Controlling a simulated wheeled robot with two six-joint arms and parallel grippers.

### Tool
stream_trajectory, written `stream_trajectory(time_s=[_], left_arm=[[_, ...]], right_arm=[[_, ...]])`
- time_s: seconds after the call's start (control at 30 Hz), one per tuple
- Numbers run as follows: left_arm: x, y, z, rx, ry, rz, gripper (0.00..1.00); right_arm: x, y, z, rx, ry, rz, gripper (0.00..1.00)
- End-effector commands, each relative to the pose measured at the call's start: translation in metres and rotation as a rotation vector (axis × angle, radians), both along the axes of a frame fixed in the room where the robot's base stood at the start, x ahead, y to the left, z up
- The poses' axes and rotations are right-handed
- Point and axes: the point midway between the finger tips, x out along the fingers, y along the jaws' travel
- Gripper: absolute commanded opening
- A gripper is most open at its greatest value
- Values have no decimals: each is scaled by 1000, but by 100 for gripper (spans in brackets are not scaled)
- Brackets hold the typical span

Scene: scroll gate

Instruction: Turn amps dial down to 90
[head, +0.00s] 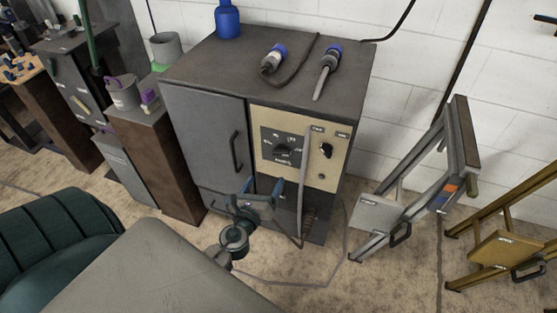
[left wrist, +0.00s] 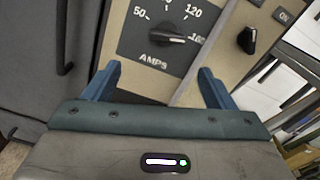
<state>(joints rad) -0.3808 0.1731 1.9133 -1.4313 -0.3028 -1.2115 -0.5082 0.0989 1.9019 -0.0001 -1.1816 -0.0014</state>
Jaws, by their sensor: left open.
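The amps dial (head: 283,149) is a dark knob on a black plate in the beige panel of a grey cabinet. In the left wrist view the amps dial (left wrist: 168,38) has its pointer towards the 160 mark at the right. The marks 50 and 120 are readable; the one between them is cut off by the top edge. My left gripper (head: 263,186) is open, in front of the panel and below the dial. Its blue fingers (left wrist: 159,72) stand apart, with the AMPS lettering between them in the picture. They are not on the knob. My right gripper is not in view.
A black switch knob (head: 326,150) sits right of the dial. A grey cable or strap (head: 304,190) hangs down the panel. The cabinet top (head: 225,68) holds a blue bottle (head: 228,20) and two torch-like tools. A grey folding ladder (head: 375,212) stands to the right.

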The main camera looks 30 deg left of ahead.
Motion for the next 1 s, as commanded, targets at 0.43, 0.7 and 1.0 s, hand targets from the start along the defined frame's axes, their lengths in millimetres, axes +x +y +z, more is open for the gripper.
stream_trajectory(time_s=[0.43, 0.7, 1.0], left_arm=[[58, 11, 18, 76, -21, -9, 78], [97, 21, 15, 72, -20, -10, 78], [106, 23, 14, 71, -18, -9, 78]], right_arm=[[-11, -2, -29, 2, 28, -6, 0], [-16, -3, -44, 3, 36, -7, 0], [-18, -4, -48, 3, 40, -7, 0]])
